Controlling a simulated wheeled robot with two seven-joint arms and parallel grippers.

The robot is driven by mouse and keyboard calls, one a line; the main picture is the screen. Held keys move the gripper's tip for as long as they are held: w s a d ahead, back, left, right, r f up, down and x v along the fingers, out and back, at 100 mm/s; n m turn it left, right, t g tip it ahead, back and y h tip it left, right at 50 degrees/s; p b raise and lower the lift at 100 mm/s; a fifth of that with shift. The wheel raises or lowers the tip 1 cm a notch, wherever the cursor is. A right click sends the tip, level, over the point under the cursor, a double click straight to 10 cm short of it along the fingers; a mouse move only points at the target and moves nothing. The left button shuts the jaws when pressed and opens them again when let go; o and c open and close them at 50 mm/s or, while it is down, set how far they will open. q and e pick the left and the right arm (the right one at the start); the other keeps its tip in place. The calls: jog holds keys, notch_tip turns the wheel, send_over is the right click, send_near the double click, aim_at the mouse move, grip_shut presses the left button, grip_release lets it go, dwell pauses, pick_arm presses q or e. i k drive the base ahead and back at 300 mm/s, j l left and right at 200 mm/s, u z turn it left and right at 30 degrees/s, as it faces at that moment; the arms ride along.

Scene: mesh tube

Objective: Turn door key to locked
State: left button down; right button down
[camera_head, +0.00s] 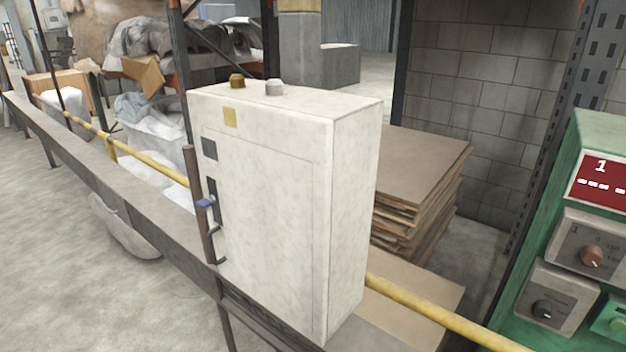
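A white metal cabinet (280,215) stands in the middle of the view, with its front door (265,235) closed. On the door's left edge there is a dark slotted plate (214,196) with a small blue piece (205,203) sticking out, which looks like the key. A dark bent handle (219,247) is below it. Whether the key is turned to locked cannot be told at this size. Neither of my grippers shows in this view.
A grey rail (110,185) and a yellow bar (160,170) run past the cabinet. A green control panel (550,255) with knobs stands at the right. Stacked brown sheets (420,175) lie behind. Open floor (60,270) is at the left.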

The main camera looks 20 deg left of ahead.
aim_at(205, 202)
jog(key=u, duration=1.25)
